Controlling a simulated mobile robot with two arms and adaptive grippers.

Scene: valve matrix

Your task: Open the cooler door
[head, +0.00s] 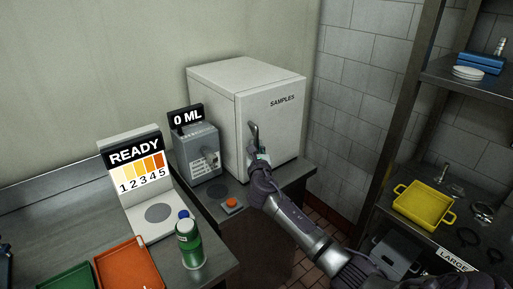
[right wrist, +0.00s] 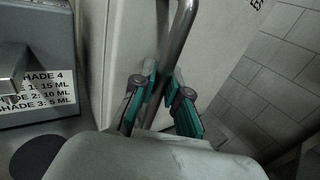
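The cooler (head: 215,95) is a white box marked SAMPLES at the back of the counter. Its door (head: 285,125) looks closed, flush with the body. A grey metal bar handle (head: 252,130) stands on the door's left side. My right gripper (head: 258,158) is at the lower part of this handle. In the right wrist view, the teal-padded fingers of the right gripper (right wrist: 165,82) lie on both sides of the handle (right wrist: 178,38), tips close against it. A small dark part at the left edge of the head view may be my left gripper; its fingers cannot be made out.
A grey dispenser (head: 198,155) reading 0 ML stands left of the cooler, with an orange button (head: 231,202) in front. A READY shade panel (head: 138,160), a green bottle (head: 189,246) and an orange tray (head: 128,268) are further left. Shelves with a yellow tray (head: 424,205) stand right.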

